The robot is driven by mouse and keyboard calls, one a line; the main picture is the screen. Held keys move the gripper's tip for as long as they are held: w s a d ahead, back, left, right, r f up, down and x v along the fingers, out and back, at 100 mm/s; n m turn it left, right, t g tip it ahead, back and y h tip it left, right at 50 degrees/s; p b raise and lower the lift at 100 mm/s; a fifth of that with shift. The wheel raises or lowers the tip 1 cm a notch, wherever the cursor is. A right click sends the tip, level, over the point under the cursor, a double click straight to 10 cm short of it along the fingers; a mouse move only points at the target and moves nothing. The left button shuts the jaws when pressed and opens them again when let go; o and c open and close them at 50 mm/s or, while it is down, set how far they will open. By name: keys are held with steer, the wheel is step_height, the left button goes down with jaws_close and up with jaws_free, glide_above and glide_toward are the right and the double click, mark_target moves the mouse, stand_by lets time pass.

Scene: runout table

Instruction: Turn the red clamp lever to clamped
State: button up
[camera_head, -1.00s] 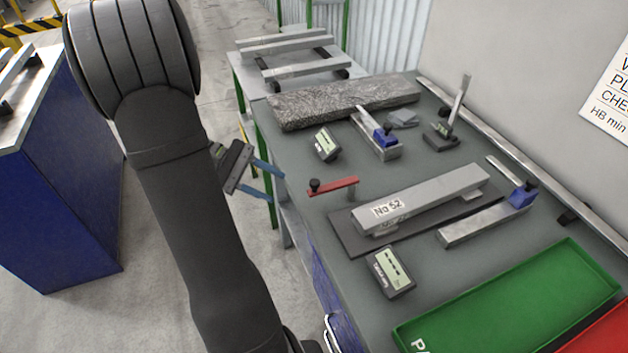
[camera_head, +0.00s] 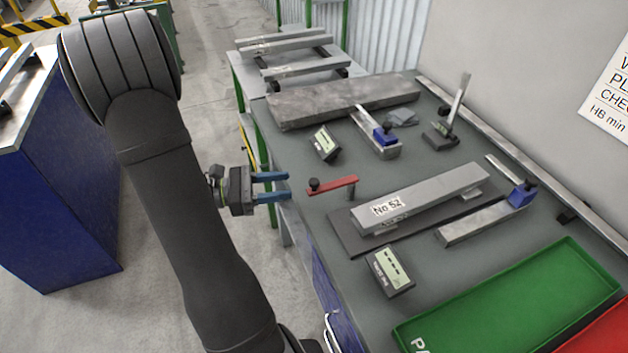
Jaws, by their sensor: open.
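The red clamp lever (camera_head: 335,186) is a flat red bar with a black knob (camera_head: 314,184) at its left end. Its right end sits on a short grey post (camera_head: 351,193) near the left edge of the table. My gripper (camera_head: 288,187) has blue fingers and is open and empty. It points right at the table's left edge, just left of the knob and apart from it. A grey bar marked No 52 (camera_head: 425,198) lies on a dark plate (camera_head: 349,243) to the right of the lever.
Digital readouts stand behind (camera_head: 325,144) and in front (camera_head: 390,272) of the lever. A grey stone slab (camera_head: 340,100) lies at the back. Measuring tools (camera_head: 376,135) with blue parts lie nearby. A green tray (camera_head: 510,300) is at front right. Bare tabletop surrounds the lever.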

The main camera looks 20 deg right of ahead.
mark_target(314, 181)
steer(key=x, duration=0.8)
steer(key=shift+d, duration=0.15)
jaws_close()
